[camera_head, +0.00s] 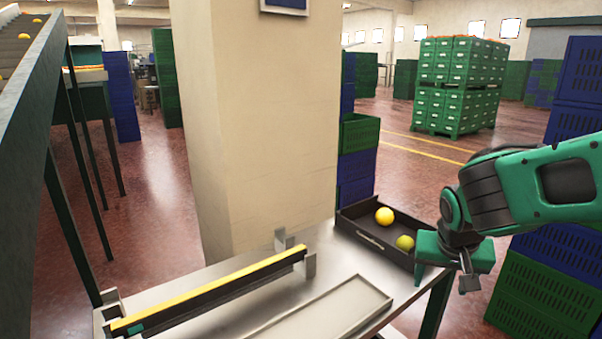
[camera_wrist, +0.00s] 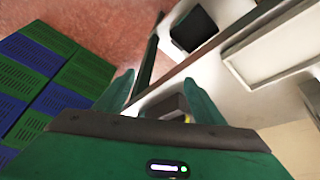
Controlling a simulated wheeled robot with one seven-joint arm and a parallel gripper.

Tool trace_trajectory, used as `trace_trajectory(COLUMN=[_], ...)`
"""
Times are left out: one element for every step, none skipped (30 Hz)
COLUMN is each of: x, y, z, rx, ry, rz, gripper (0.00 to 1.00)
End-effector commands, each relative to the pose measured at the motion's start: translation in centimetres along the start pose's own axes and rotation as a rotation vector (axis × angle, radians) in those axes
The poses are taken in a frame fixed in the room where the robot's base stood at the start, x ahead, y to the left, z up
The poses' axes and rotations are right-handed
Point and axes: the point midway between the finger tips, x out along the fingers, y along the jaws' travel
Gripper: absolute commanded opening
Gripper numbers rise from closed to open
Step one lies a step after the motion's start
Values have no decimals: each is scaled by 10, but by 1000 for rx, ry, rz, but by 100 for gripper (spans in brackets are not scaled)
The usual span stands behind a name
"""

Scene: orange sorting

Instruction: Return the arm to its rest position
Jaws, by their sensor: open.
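My gripper (camera_head: 468,284) hangs at the right end of the metal table, just right of the dark box in the picture. Its two green fingers also show in the wrist view (camera_wrist: 160,92), spread apart. No fruit is clearly seen between them, though a small yellow patch shows low near the right finger. The dark open box (camera_head: 366,238) stands on the table's far right corner. My gripper hides part of the box's right end.
The metal table (camera_head: 232,272) carries a yellow-topped rail (camera_head: 215,290) and a shallow pale tray (camera_head: 330,312). A thick pillar (camera_head: 265,130) stands behind it. Green and blue crates (camera_head: 545,292) are stacked at the right, close to my arm. A conveyor (camera_head: 28,45) runs along the left.

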Motion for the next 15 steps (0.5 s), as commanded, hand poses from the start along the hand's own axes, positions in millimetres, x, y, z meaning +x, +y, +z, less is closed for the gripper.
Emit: trace_trajectory(x=[-6,-9,-13,-16,-18,-22,-25,-28,-31,-33,-36,-40,-42,-40,-39], y=[7,9,11,12,13,14,16,16,17,18,18,19,19,33,48], z=[5,8,12,15,18,21,24,26,30,33,35,38,41,44,50], rx=[-32,-58,-91,-115,-138,-168,-189,-211,-238,-259,-279,-305,-325,-289,-253], ry=[-9,-13,-19,-22,-24,-25,-25,-24,-24,-22,-21,-17,-13,-42,-71], rz=[-27,-44,-65,-79,-93,-111,-122,-135,-150,-161,-171,-185,-195,-174,-154], gripper=[63,63,63,63,63,63,63,63,63,63,63,63,63,63,63])
